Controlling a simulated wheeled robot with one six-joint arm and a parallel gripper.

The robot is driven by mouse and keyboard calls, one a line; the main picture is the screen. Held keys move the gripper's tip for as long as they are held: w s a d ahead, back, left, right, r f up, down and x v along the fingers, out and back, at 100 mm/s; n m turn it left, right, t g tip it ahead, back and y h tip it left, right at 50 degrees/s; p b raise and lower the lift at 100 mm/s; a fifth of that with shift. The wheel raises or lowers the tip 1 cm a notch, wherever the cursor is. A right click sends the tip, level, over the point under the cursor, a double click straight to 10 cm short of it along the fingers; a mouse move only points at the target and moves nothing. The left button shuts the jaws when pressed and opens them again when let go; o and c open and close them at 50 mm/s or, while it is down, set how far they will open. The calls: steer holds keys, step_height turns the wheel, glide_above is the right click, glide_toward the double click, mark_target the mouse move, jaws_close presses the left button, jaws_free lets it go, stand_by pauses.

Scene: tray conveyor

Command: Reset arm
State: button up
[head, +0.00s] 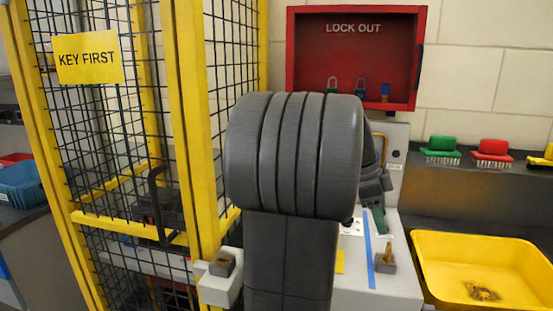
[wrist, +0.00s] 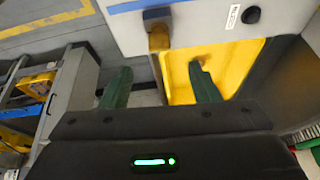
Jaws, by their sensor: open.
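My gripper (wrist: 160,88) shows in the wrist view with its two green fingers wide apart and nothing between them. In the head view, a green finger (head: 379,220) shows just right of my large grey arm, above the pale console (head: 385,292). My arm fills the middle of the head view and hides part of the console and the wall behind. A brass-coloured piece on a grey block (head: 386,258) stands on the console, right of a blue stripe. In the wrist view, a brass-coloured piece (wrist: 158,38) is beyond the fingers, apart from them.
A yellow-framed mesh cage (head: 185,120) with a "KEY FIRST" sign (head: 87,58) stands at left. A red lock-out box (head: 356,28) hangs on the wall. A yellow tray (head: 465,290) is at right, below a shelf with a green brush (head: 440,146) and a red brush (head: 493,148).

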mark_target(390, 246)
steer(key=x, duration=0.9)
steer(key=shift+s+f, duration=0.15)
steer(key=shift+f, duration=0.2)
steer(key=shift+d+r+n, duration=0.1)
steer(key=shift+n, duration=0.4)
steer(key=shift+n+t, duration=0.5)
steer(key=shift+n, duration=0.3)
steer(key=n+t+p, duration=0.1)
steer(key=n+p, duration=0.1)
steer(key=n, duration=0.1)
steer(key=shift+r, duration=0.15)
steer(key=n+t+p, duration=0.1)
steer(key=n+p, duration=0.1)
steer(key=shift+n+y, duration=0.3)
steer(key=shift+n+p, duration=0.35)
steer(key=shift+n, duration=0.05)
steer(key=shift+f, duration=0.2)
